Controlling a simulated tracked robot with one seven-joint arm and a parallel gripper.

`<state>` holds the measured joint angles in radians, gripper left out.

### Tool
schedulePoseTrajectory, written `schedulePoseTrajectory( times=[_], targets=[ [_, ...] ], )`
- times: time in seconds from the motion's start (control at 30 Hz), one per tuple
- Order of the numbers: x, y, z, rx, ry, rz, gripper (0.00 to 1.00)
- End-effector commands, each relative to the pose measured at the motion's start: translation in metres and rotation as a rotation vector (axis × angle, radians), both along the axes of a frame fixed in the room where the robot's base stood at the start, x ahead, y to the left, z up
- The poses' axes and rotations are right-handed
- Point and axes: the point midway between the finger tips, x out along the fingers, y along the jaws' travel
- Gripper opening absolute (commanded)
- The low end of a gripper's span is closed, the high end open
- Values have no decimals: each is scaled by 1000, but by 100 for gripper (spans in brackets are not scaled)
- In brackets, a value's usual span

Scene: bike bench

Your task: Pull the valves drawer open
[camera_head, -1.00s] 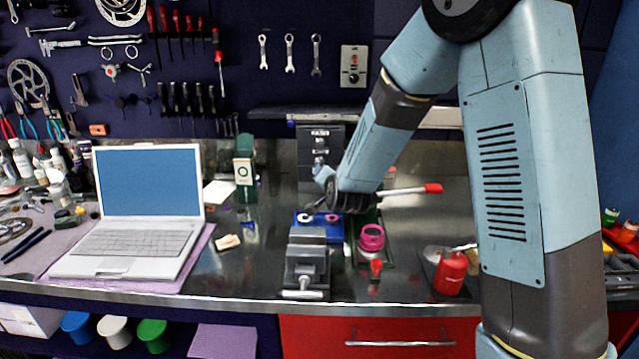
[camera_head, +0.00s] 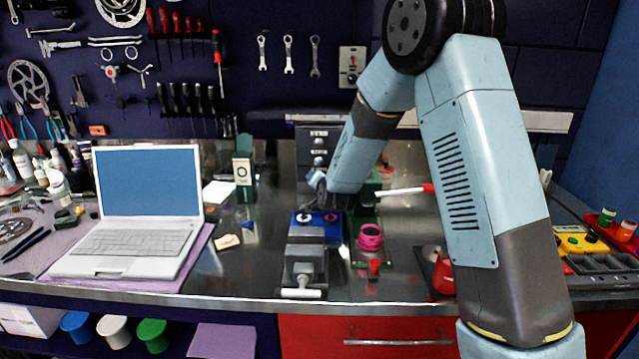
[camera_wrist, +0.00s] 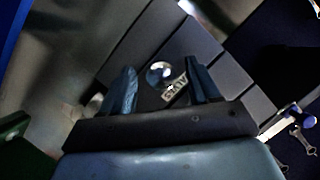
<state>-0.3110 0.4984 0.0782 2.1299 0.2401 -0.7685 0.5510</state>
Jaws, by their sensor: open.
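A small dark grey drawer cabinet (camera_head: 303,152) with pale labels and round knobs stands at the back of the bench. My arm hides its lower part in the head view. My gripper (camera_head: 318,182) is low in front of it. In the wrist view my gripper (camera_wrist: 158,72) is open, with a shiny round knob (camera_wrist: 160,73) and a label (camera_wrist: 175,89) seen between its two fingers. The label is too blurred to read, so I cannot tell whether this is the valves drawer. No drawer is visibly pulled out.
A vise (camera_head: 306,260), a blue tray (camera_head: 331,229) and a pink-topped item (camera_head: 371,237) stand in front of the cabinet. A red-tipped handle (camera_head: 405,190) lies to the right. An open laptop (camera_head: 148,183) is at left. Tools hang behind.

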Motion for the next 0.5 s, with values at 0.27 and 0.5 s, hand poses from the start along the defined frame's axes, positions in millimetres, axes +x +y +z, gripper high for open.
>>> schedulePoseTrajectory(
  times=[0.27, 0.5],
  targets=[
    [0, 0, 0, 0, 0, 0, 54],
    [0, 0, 0, 0, 0, 0, 31]
  ],
)
